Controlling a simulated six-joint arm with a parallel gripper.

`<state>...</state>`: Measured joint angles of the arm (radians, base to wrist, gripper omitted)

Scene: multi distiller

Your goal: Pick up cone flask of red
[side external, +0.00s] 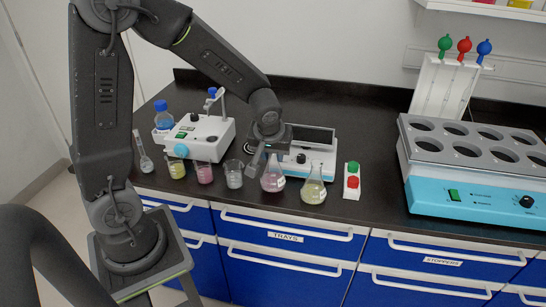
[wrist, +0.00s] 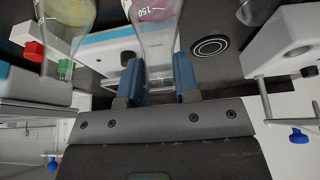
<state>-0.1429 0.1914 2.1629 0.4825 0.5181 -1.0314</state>
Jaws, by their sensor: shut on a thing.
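The cone flask of red (side external: 272,181) holds pinkish-red liquid and stands upright near the front edge of the black bench. It shows in the wrist view with its neck (wrist: 158,45) between my blue fingers. My gripper (side external: 262,153) is shut on that neck; in the wrist view the fingertips (wrist: 160,72) lie on either side of it. Whether the flask's base touches the bench is not clear. A cone flask of yellow (side external: 314,190) stands just to its right, and at the upper left in the wrist view (wrist: 66,28).
A white device (side external: 312,165) is behind the flasks. A block with green and red buttons (side external: 352,181) and a large blue-and-white bath (side external: 470,200) are right.

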